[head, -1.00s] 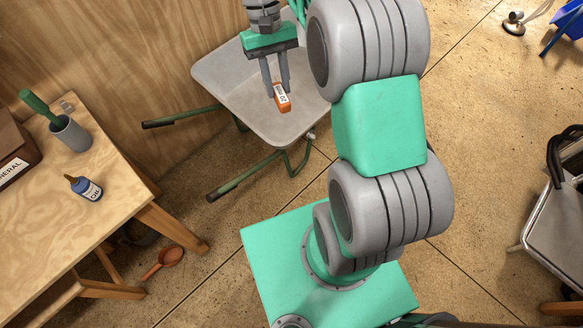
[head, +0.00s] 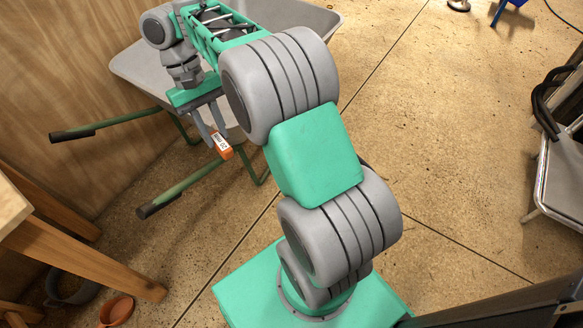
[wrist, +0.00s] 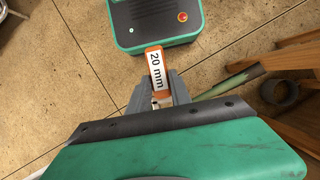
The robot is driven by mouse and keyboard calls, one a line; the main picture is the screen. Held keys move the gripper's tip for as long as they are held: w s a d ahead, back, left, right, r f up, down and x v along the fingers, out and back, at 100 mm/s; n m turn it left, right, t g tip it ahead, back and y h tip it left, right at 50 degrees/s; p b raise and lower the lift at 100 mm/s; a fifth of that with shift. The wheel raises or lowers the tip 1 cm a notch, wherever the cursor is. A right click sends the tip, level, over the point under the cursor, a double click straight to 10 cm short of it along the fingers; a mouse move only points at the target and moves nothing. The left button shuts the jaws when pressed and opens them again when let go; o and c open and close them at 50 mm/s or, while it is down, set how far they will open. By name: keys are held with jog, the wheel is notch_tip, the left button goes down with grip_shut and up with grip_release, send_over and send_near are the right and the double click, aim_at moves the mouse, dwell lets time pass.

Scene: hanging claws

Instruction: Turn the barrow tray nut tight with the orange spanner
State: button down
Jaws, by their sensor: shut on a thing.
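My gripper (head: 212,136) is shut on the orange spanner (head: 222,149), whose white label faces up. In the wrist view the spanner (wrist: 157,66) sticks out past the fingertips (wrist: 158,92) and its label reads "20 mm". The grey barrow tray (head: 140,70) lies behind and partly under my arm in the head view. Its green handles with dark grips (head: 72,134) reach left and forward. The spanner is near the tray's front edge, above the handle area; I cannot tell whether it touches anything. I cannot make out the tray nut; my arm covers part of the tray.
A wooden bench (head: 80,262) stands at the left, with a terracotta-coloured pan (head: 116,309) and a dark grey round vessel (head: 72,288) on the floor by it. A metal-framed seat or trolley (head: 562,195) stands at the right. The floor between is open.

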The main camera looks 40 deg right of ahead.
jog(key=shift+t, duration=0.4)
notch_tip(320, 180, down, 5)
jog(key=b, duration=0.3)
jog(key=shift+a+f, duration=0.1)
jog(key=shift+a, duration=0.05)
jog(key=shift+w+t, duration=0.15)
jog(key=shift+t, duration=0.15)
jog(key=shift+a+t, duration=0.1)
jog(key=shift+t, duration=0.5)
jog(key=shift+t, duration=0.5)
jog(key=shift+f+t+y, duration=0.1)
jog(key=shift+t+y, duration=0.2)
jog(key=shift+t, duration=0.5)
